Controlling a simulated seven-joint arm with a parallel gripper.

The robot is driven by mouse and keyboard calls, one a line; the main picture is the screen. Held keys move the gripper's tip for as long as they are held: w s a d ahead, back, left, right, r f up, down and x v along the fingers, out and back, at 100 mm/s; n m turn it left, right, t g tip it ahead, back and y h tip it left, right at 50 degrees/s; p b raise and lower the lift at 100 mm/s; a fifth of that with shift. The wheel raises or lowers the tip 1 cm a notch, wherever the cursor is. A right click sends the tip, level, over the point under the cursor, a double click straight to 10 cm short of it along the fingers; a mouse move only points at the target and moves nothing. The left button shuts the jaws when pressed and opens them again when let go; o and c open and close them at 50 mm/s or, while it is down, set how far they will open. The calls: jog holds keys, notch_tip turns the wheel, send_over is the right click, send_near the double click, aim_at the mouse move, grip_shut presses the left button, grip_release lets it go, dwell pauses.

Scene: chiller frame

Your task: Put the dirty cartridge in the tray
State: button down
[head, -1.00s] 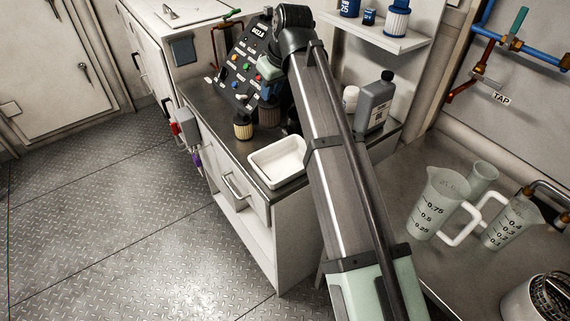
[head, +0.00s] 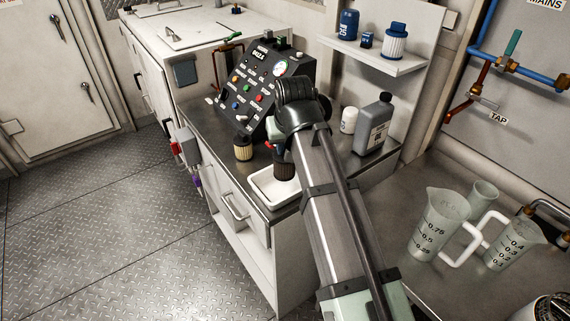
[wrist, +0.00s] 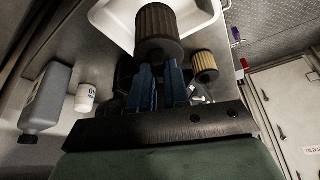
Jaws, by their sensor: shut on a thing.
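The dirty cartridge, dark brown and pleated, is in my gripper; it shows in the wrist view (wrist: 158,34) and in the head view (head: 284,166). My gripper (wrist: 160,74) is shut on it, its blue fingers at the cartridge's near end. The white tray (head: 262,190) sits on the bench, and the cartridge appears over its right back part in the head view. In the wrist view the tray (wrist: 205,14) lies behind the cartridge. I cannot tell whether the cartridge touches the tray floor. My arm hides the tray's right side in the head view.
A tan cartridge with a dark cap (head: 243,149) stands on the bench left of the tray. The control panel (head: 262,85) is behind. A grey bottle (head: 374,126) and white jar (head: 348,120) stand right of my arm. A blue-capped filter (head: 396,42) is on the shelf.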

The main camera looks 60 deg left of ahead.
jog(key=shift+f, duration=2.8)
jog(key=shift+f, duration=0.1)
jog(key=c, duration=1.1)
grip_release()
jog(key=v, duration=1.2)
